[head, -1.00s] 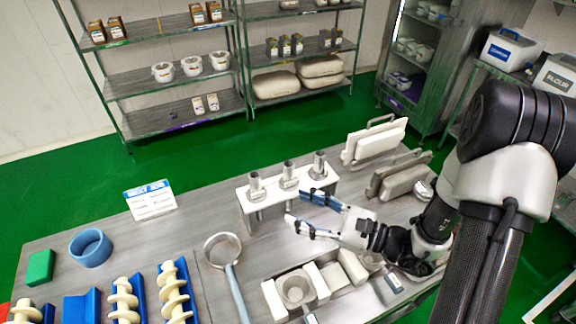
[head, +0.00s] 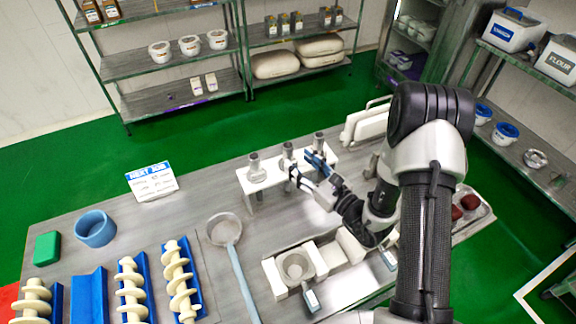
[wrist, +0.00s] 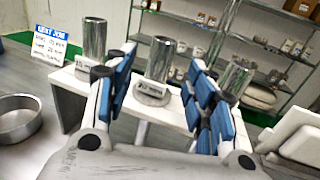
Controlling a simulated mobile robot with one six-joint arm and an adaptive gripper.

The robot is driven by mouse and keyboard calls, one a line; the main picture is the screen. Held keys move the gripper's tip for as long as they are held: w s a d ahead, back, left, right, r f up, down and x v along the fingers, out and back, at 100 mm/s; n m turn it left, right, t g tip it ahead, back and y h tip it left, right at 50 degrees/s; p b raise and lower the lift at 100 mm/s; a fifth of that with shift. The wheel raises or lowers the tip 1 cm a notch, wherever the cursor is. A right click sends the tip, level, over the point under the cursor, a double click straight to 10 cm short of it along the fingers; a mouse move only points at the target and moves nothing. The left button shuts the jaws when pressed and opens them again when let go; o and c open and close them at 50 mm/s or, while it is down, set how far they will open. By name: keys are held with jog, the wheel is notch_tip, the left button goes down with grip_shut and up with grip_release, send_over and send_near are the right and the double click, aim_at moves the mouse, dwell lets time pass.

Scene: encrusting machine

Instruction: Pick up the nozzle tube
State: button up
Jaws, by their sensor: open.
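Three metal nozzle tubes stand upright on labelled bases along a white rack. In the head view they are the left tube (head: 254,168), the middle tube (head: 287,152) and the right tube (head: 318,141). My gripper (head: 301,163) is open, its tips close to the middle tube. The wrist view shows the left tube (wrist: 93,40), the middle tube (wrist: 160,58) between my open fingers (wrist: 160,72), and the right tube (wrist: 235,78) beyond the right finger. I cannot tell whether a finger touches a tube.
The white rack (head: 262,187) stands on the steel table. White mould parts (head: 297,265) lie in front. White plates (head: 365,122) stand at its right.

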aim_at(292, 154)
jog(key=x, duration=0.6)
jog(key=shift+w+a+r+b, duration=0.1)
jog(key=shift+w+r+b, duration=0.15)
jog(key=shift+b, duration=0.1)
jog(key=shift+c, duration=0.6)
grip_shut()
